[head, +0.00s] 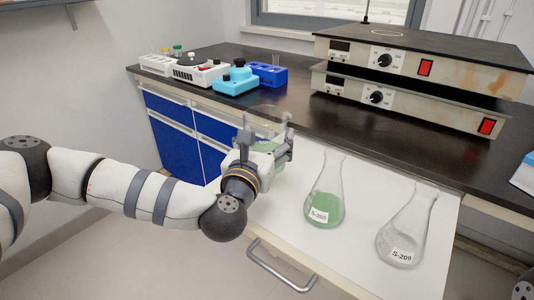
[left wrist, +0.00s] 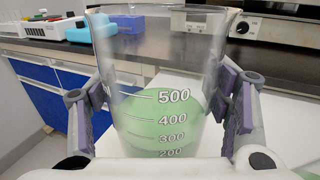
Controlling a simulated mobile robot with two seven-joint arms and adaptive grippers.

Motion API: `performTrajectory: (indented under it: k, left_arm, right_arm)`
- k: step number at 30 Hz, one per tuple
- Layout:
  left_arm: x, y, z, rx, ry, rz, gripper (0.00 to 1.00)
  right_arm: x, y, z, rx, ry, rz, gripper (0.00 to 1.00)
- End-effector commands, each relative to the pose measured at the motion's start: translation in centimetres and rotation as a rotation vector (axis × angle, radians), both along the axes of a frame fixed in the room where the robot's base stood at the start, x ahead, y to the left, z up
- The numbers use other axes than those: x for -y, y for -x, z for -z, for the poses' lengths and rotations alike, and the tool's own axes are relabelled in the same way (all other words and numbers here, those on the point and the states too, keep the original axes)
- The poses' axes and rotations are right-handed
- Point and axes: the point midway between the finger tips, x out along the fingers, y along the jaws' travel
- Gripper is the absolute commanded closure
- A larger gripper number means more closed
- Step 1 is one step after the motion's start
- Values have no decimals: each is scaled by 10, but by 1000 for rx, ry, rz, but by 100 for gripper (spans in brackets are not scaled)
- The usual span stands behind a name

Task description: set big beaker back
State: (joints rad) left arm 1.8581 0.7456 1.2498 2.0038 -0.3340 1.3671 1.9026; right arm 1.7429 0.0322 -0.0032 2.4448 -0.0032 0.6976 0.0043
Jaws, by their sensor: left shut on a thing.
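The big beaker (head: 266,117) is clear glass with white volume marks and green contents. It fills the middle of the left wrist view (left wrist: 160,75), upright, with its marks up to 500 facing me. My left gripper (head: 268,147) is shut on it, with purple-padded fingers on both sides of the glass. The beaker is over the left part of the white pull-out board (head: 291,190). Its base is hidden behind my gripper, so I cannot tell whether it touches the board.
Two stacked hotplates (head: 400,90) are on the black bench. Blue and white lab devices (head: 237,80) stand at the back left.

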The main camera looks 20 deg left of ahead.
Motion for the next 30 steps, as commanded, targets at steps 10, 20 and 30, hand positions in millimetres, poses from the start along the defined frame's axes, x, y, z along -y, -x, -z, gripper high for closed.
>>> performTrajectory:
  k: [10,20,30]
  left_arm:
    - [1,-3,33,4,1,1,77]
    - [0,-3,37,0,-1,0,9]
    - [0,-3,35,1,-1,0,9]
  right_arm:
    - [0,3,4,-11,0,-1,60]
    - [0,5,7,-16,0,-1,60]
    - [0,4,5,-13,0,-1,60]
